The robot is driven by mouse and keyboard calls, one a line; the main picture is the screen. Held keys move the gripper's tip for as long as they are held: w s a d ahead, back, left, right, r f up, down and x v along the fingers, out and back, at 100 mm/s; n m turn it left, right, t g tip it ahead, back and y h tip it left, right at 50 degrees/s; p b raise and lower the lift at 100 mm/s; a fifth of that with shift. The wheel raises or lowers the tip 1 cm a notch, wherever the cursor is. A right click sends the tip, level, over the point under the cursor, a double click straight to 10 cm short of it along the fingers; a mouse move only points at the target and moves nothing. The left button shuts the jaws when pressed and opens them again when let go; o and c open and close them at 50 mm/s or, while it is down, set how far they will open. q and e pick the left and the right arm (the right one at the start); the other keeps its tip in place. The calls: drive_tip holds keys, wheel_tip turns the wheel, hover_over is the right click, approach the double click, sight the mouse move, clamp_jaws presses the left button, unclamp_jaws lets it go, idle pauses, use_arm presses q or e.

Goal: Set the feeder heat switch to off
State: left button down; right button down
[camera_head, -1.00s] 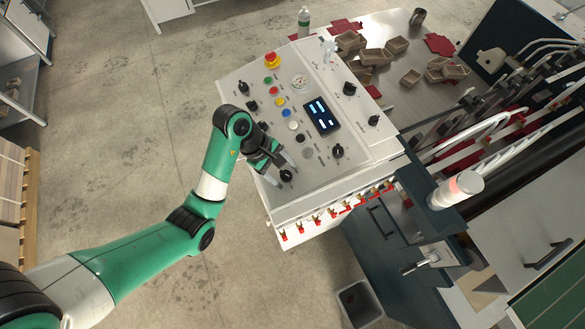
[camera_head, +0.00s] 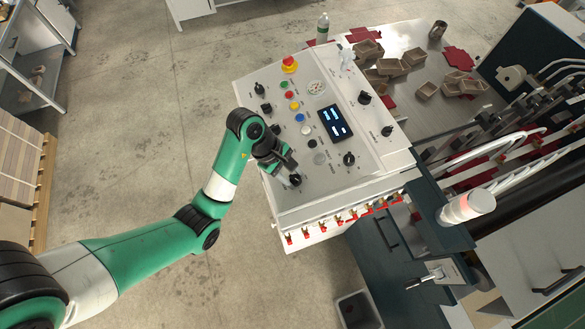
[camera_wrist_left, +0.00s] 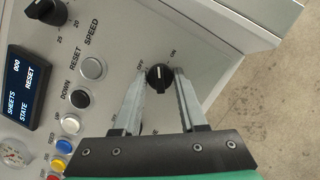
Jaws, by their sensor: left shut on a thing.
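A black rotary switch knob (camera_wrist_left: 158,78) with a white pointer line sits on the light grey panel, with OFF printed on its left and ON on its right in the left wrist view. Its line points up the picture, between the two words. Its name label is not readable, partly behind the fingers. The same knob (camera_head: 295,180) is at the panel's near corner in the head view. My left gripper (camera_wrist_left: 160,79) is shut on the knob, one finger on each side. It also shows in the head view (camera_head: 292,173). My right gripper is not in view.
The control panel (camera_head: 330,172) carries other knobs, coloured buttons, a red emergency stop (camera_head: 289,64) and a display (camera_head: 335,122). A black speed knob (camera_wrist_left: 46,11) and a reset button (camera_wrist_left: 93,68) are nearby. Small brown boxes (camera_head: 393,67) lie behind the panel.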

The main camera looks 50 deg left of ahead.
use_arm(q)
drive_tip(key=n+t, duration=0.1)
drive_tip(key=n, duration=0.4)
drive_tip(key=shift+s+d+n+y+p, duration=0.1)
drive_tip(key=shift+n+y+p, duration=0.2)
drive_tip(key=shift+p, duration=0.05)
drive_tip(key=n+t+y, duration=0.1)
drive_tip(key=n, duration=0.4)
drive_tip(key=shift+n, duration=0.3)
drive_tip(key=shift+c, duration=2.3)
unclamp_jaws()
